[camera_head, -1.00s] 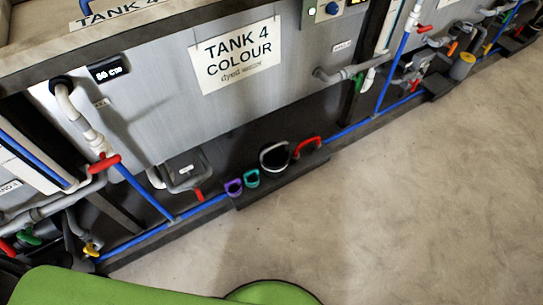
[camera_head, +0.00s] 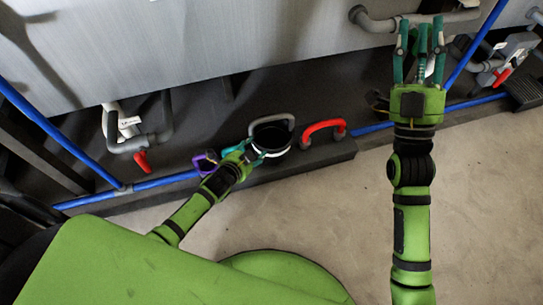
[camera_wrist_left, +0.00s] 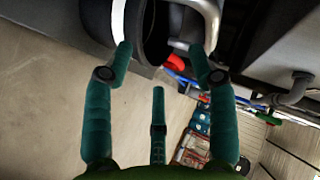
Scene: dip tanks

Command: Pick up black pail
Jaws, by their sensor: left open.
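The black pail (camera_head: 272,135) with a grey handle stands on a low dark ledge at the foot of the tank. Its white lower edge shows, and part of it is hidden by my left gripper (camera_head: 256,156). That gripper is open at the pail's near left side. In the left wrist view the pail (camera_wrist_left: 157,32) fills the top middle, close beyond the spread teal fingertips (camera_wrist_left: 160,62). Nothing shows clamped between them; contact cannot be told. My right gripper (camera_head: 420,50) is open and empty in front of the tank, well right of the pail.
A red handle (camera_head: 323,127) stands just right of the pail. A purple-handled item (camera_head: 205,162) is to the left. Blue pipes (camera_head: 160,181) run along the base. Grey pipework with a red valve lever (camera_head: 142,161) hangs at left. The floor (camera_head: 330,215) in front is clear.

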